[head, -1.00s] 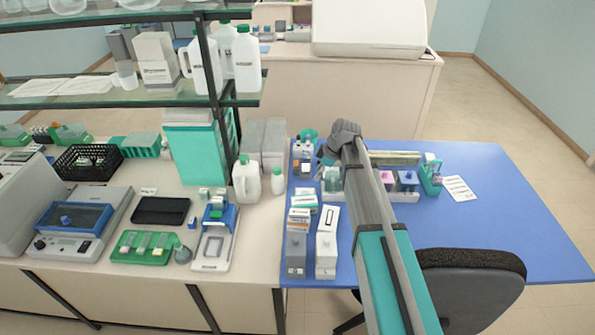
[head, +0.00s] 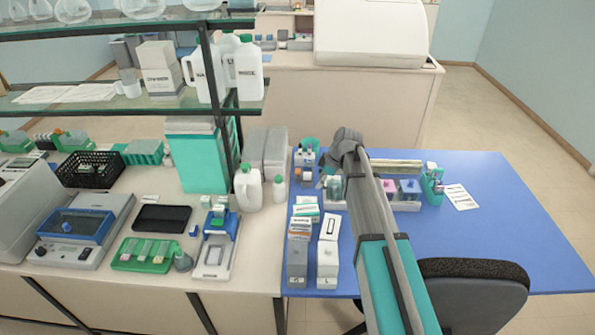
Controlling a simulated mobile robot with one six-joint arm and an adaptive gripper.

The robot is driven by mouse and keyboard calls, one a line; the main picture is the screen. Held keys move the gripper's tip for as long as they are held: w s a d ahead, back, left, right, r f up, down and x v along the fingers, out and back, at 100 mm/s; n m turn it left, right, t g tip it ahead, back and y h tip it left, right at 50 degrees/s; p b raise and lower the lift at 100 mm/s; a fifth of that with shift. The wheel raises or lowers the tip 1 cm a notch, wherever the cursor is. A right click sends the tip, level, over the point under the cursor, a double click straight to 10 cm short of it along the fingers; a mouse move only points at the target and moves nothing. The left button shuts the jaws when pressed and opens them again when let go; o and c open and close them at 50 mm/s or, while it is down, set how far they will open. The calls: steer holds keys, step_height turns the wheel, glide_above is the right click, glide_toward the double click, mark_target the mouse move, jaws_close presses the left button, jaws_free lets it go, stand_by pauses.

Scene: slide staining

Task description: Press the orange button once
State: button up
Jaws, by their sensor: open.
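My arm reaches forward over the blue table (head: 500,225) from the bottom of the head view. Its far joint is above the staining jars at the back of the table. My gripper is not clearly visible; the arm hides that area. A small orange-brown patch shows on a small item (head: 307,176) left of the arm's far end. It is too small to tell whether this is the orange button. No other orange button can be made out.
Jars with pink and purple contents (head: 409,189) and a green rack (head: 432,184) stand right of the arm. Pale boxes (head: 327,264) stand left of it. A dark chair (head: 470,280) is at the front edge. The table's right side is mostly clear.

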jaws_close()
stand_by(1.2)
